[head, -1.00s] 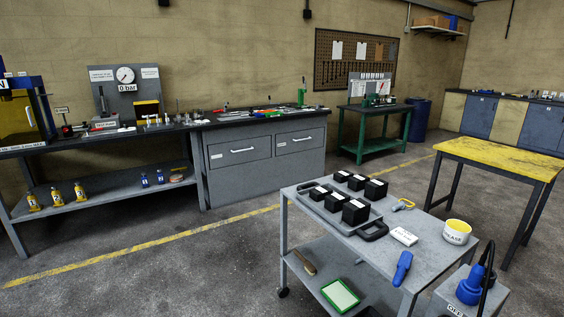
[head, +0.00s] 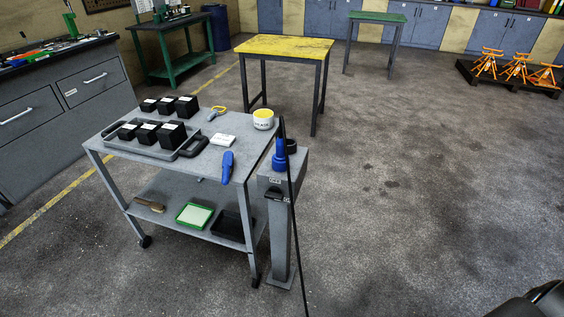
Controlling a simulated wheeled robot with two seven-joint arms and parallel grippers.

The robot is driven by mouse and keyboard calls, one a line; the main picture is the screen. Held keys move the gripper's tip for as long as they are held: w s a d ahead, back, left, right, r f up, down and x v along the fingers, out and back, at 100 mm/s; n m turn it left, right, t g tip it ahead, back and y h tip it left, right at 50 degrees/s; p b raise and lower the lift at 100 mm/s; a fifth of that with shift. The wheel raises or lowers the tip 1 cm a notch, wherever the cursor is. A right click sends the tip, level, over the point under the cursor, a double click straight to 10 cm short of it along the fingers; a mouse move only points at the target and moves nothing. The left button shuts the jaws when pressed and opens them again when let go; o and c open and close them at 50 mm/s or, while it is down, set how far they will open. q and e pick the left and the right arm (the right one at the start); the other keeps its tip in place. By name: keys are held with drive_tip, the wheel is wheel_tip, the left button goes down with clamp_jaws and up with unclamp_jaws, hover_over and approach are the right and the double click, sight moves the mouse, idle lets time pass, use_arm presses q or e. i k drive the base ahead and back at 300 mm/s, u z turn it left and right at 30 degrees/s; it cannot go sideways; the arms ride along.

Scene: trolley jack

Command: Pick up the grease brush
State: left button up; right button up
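A brown, brush-like item (head: 149,205) lies on the lower shelf of the grey trolley (head: 232,165), at the shelf's left end. It is small here, and I cannot tell for certain that it is the grease brush. A white and yellow tub marked grease (head: 263,119) stands on the trolley's top near its right corner. Neither gripper's fingers show. A dark part, probably of my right arm, juts in at the lower right corner, well apart from the trolley.
The trolley top holds a grey tray of black boxes (head: 172,134), a white box (head: 223,140) and a blue tool (head: 227,168). A green-rimmed tray (head: 195,216) lies below. A grey post (head: 280,215) with a cable stands beside the trolley.

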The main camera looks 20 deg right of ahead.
sight(227, 164)
drive_tip(key=u, duration=1.35)
drive_tip(key=i, duration=3.2)
drive_tip(key=z, duration=3.2)
drive_tip(key=i, duration=0.55)
drive_tip(key=u, duration=0.05)
